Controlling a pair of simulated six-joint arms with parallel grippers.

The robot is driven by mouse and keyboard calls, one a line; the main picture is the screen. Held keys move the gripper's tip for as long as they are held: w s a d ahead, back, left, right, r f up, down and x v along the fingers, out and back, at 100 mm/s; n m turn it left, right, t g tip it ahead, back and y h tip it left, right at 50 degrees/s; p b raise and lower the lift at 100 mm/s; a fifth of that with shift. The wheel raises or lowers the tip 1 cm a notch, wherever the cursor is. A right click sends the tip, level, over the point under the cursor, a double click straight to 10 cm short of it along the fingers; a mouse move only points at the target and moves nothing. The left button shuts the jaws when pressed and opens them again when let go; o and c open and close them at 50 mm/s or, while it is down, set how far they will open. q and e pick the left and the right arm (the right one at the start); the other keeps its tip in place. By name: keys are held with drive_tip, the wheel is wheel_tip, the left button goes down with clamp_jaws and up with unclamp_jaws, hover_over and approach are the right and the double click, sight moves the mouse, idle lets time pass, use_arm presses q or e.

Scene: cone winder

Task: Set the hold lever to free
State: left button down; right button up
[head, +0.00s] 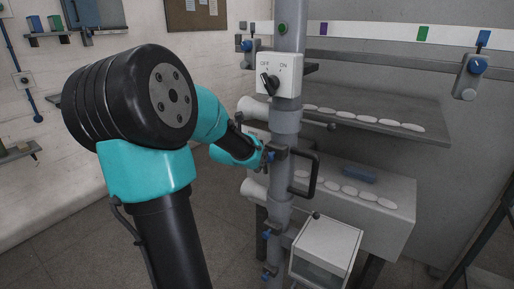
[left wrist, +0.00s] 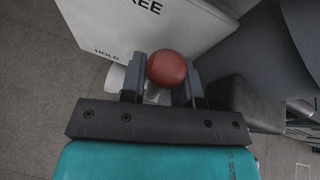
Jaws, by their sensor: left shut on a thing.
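The hold lever shows in the left wrist view as a red ball knob (left wrist: 166,68) beside a white plate (left wrist: 135,30) marked HOLD, with a second word ending in "EE" cut off at the top edge. My left gripper (left wrist: 161,82) is shut on the knob, with one dark finger on each side of it. In the head view my left gripper (head: 265,153) is at the grey post (head: 284,125), and the knob is hidden there. I cannot tell which marking the lever stands at. My right gripper is not in view.
A white OFF/ON switch box (head: 279,75) sits on the post above my gripper. A black handle (head: 315,175) sticks out right of it. A white box (head: 326,248) is below. Shelves with several pale discs (head: 365,119) stand behind.

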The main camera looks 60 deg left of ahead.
use_arm(q)
drive_tip(key=shift+r, duration=0.25)
drive_tip(key=c, duration=1.3)
unclamp_jaws()
drive_tip(key=shift+o, duration=0.8)
drive_tip(key=shift+f, duration=0.1)
drive_tip(key=v, duration=1.7)
drive_tip(key=shift+s+d, duration=0.1)
drive_tip(key=shift+d, duration=0.05)
